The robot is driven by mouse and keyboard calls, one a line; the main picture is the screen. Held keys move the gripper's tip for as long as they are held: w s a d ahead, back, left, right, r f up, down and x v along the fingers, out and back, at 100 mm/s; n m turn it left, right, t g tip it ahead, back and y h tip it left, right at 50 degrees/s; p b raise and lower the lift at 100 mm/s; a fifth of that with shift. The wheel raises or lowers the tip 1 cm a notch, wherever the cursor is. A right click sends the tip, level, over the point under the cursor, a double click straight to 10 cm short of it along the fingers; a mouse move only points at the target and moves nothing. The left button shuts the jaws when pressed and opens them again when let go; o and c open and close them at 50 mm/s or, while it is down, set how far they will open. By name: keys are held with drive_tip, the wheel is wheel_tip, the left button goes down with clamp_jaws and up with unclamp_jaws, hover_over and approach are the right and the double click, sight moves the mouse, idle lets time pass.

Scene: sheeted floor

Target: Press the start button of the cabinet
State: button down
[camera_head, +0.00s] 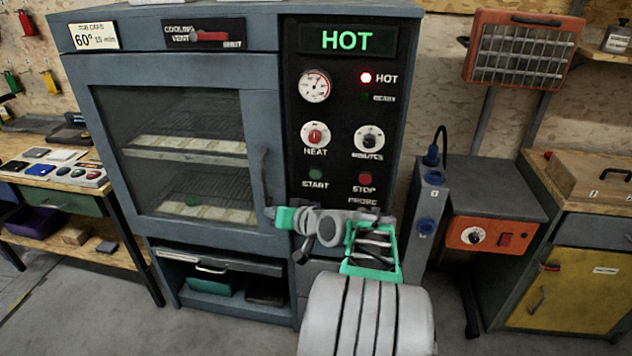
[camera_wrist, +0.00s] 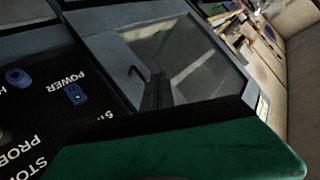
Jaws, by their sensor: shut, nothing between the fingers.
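The cabinet (camera_head: 175,70) is a blue-grey oven with a glass door and a black control panel. Its green start button (camera_head: 315,174) sits above the START label, left of the red stop button (camera_head: 365,178). My gripper (camera_head: 270,212) is shut and empty, with its tip near the lower end of the door handle, below and left of the start button. I cannot tell whether it touches the door. In the wrist view the panel (camera_wrist: 40,95) is turned; a large green part covers the lower picture, and the start button is hidden.
The HOT display (camera_head: 345,39) is lit green and the HOT lamp (camera_head: 365,78) glows red. The door handle (camera_head: 264,175) stands out beside the panel. A workbench (camera_head: 120,225) is at left; a red heater (camera_head: 520,50) and a yellow cupboard (camera_head: 575,290) are at right.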

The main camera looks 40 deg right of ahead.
sight(315, 174)
drive_tip(key=s+d+m+t+h, duration=0.2)
drive_tip(key=s+d+m+t, duration=0.1)
drive_tip(key=d, duration=0.5)
drive_tip(key=shift+s+d+r, duration=0.4)
drive_tip(key=shift+r, duration=0.05)
drive_tip(key=shift+d+b, duration=0.1)
drive_tip(key=shift+b, duration=0.2)
drive_tip(key=shift+w+d+b, duration=0.55)
drive_tip(key=shift+w+d, duration=0.35)
drive_tip(key=shift+d, duration=0.25)
drive_tip(key=shift+w+d+b, duration=0.5)
drive_tip(key=shift+w+d, duration=0.4)
drive_tip(key=shift+d, duration=0.2)
drive_tip(key=shift+w+d+b, duration=0.55)
drive_tip(key=shift+w+d, duration=0.35)
drive_tip(key=shift+d, duration=0.25)
